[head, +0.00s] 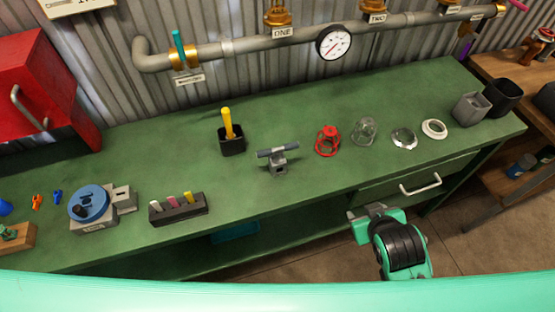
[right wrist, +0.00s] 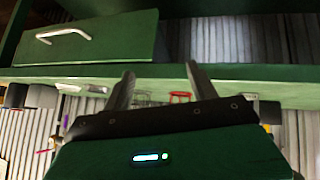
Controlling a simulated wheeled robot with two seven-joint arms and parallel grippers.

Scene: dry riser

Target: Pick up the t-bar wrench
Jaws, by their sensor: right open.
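The t-bar wrench (head: 277,152) is in the middle of the green bench in the head view. Its dark grey-blue crossbar lies level on top of a small grey holder (head: 278,168). My right gripper (head: 368,211) is in front of the bench, to the right of and nearer than the wrench, by the drawer. In the right wrist view my right gripper (right wrist: 160,82) has its two fingers apart with nothing between them. I cannot make out the wrench in that view. My left gripper is not in view.
A red cage (head: 328,141), a glass jar (head: 364,131) and white rings stand right of the wrench. A black cup with a yellow handle (head: 230,143) stands left of it. A drawer handle (head: 421,185) sticks out of the bench front; a pipe with a gauge (head: 333,42) runs behind.

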